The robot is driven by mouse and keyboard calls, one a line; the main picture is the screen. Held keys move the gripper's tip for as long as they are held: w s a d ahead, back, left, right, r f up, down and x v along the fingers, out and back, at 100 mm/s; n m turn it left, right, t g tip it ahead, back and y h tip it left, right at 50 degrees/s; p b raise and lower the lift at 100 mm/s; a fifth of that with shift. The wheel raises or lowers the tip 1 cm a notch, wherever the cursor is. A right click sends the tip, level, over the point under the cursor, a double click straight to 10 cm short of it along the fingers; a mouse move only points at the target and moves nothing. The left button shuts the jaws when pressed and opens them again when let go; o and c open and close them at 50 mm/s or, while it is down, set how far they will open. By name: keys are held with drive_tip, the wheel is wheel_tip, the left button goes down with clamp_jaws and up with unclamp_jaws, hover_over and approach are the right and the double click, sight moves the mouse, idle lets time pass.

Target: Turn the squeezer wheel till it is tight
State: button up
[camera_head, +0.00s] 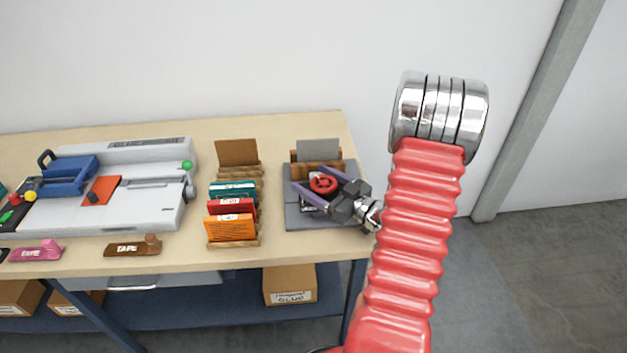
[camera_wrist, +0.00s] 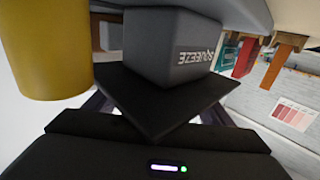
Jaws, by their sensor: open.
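The squeezer wheel (camera_head: 323,183) is a red wheel on the grey squeezer base (camera_head: 320,218) at the right end of the table. My gripper (camera_head: 318,187) is open, with one finger on each side of the red wheel. I cannot tell whether the fingers touch it. In the wrist view, a grey block lettered SQUEEZE (camera_wrist: 195,50) lies close beyond my gripper's dark palm. The red wheel itself is not clear in that view.
A wooden rack with teal, red and orange packets (camera_head: 231,228) stands left of the squeezer. A grey machine (camera_head: 140,205) with a blue part sits farther left. Tape holders (camera_head: 133,247) lie along the front edge. A yellow cylinder (camera_wrist: 52,45) is close in the wrist view.

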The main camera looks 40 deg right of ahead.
drive_tip(key=shift+w, duration=0.3)
drive_tip(key=shift+c, duration=0.2)
drive_tip(key=c, duration=1)
